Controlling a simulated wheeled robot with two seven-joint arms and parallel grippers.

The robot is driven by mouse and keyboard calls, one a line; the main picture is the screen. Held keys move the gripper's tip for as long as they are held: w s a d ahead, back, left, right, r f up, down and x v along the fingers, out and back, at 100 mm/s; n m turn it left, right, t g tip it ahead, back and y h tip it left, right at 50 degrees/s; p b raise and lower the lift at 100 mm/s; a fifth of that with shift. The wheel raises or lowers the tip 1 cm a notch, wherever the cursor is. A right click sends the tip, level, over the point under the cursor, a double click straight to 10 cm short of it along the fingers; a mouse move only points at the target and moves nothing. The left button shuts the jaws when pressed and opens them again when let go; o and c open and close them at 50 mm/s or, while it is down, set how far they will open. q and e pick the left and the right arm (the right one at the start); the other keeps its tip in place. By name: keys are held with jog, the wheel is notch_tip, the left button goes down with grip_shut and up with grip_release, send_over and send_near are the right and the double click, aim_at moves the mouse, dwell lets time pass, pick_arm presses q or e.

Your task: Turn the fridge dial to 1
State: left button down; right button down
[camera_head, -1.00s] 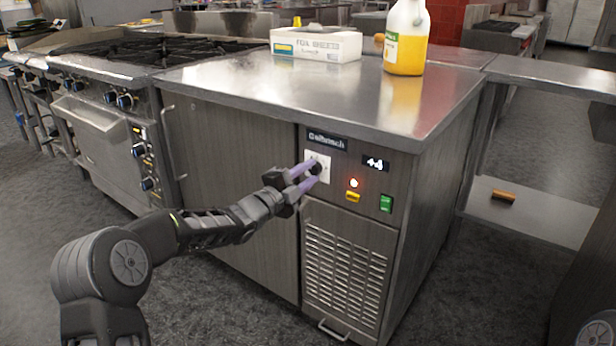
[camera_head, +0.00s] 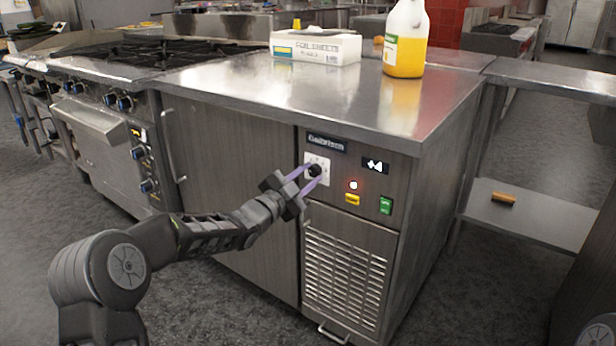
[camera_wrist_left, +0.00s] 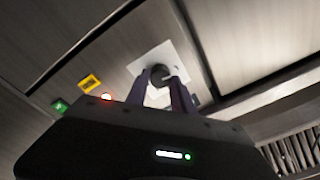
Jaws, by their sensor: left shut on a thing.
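The fridge dial (camera_head: 314,170) is a small black knob on a white square plate (camera_head: 318,160), below the brand label on the fridge front. My left gripper (camera_head: 311,175) reaches it from the lower left, its purple fingers shut on the dial. The left wrist view shows the dark dial (camera_wrist_left: 159,74) between the two fingertips, with the white plate (camera_wrist_left: 150,62) behind and the hand strongly tilted against the panel. The marks on the plate are too small to read. A small display (camera_head: 375,165) sits to the right of the dial; its digits are unclear. My right gripper is out of view.
A lit red lamp (camera_head: 353,185), a yellow switch (camera_head: 352,199) and a green switch (camera_head: 386,205) lie right of and below the dial. A vent grille (camera_head: 345,270) is underneath. A foil box (camera_head: 316,46) and a bottle (camera_head: 405,40) stand on the counter.

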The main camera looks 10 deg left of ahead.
pick_arm(q)
jog(key=shift+f, duration=0.1)
jog(key=c, duration=1.1)
grip_release()
jog(key=p+v, duration=0.1)
jog(key=v, duration=0.6)
jog(key=shift+s+a, duration=0.2)
jog(key=shift+s, duration=0.15)
